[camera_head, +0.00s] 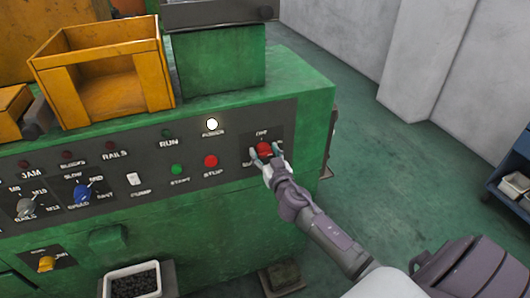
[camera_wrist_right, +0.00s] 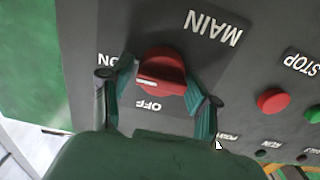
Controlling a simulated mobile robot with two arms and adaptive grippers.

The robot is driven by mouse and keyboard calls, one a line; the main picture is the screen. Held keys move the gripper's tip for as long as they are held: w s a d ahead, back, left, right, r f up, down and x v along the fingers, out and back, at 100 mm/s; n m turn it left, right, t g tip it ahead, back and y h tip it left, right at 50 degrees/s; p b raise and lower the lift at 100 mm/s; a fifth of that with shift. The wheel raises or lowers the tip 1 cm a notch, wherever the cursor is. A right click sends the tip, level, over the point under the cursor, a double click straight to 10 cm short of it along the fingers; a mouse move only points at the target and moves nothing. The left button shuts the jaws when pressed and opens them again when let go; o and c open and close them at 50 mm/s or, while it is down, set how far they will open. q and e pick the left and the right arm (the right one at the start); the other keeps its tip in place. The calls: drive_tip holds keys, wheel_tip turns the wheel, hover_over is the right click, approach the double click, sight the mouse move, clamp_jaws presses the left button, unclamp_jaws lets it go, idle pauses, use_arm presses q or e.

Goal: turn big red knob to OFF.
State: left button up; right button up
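The big red knob (camera_head: 264,149) sits on a dark plate at the right end of the green machine's panel. In the right wrist view the knob (camera_wrist_right: 162,72) is between the MAIN and OFF labels, with ON partly visible at the left. Its white mark is on the left end of its grip, toward the ON side. My right gripper (camera_head: 267,158) is at the knob, with its teal fingers (camera_wrist_right: 160,85) on either side. The fingers look slightly apart from it; contact is unclear. My left gripper is not in view.
A red STOP button (camera_head: 211,160) and green START button (camera_head: 177,169) are left of the knob. The POWER lamp (camera_head: 212,124) is lit white. A yellow bin (camera_head: 105,80) stands on the machine. Green floor is clear to the right, before a blue cart (camera_head: 515,180).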

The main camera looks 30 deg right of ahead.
drive_tip(key=c, duration=0.8)
drive_tip(key=shift+o, duration=0.2)
drive_tip(key=shift+n, duration=0.3)
drive_tip(key=n, duration=0.3)
drive_tip(key=shift+a+n, duration=0.1)
drive_tip(key=shift+n, duration=0.3)
drive_tip(key=n, duration=0.4)
drive_tip(key=shift+a+f, duration=0.1)
drive_tip(key=n, duration=0.5)
drive_tip(key=shift+f, duration=0.1)
drive_tip(key=shift+f+n, duration=0.1)
drive_tip(key=shift+n, duration=2.2)
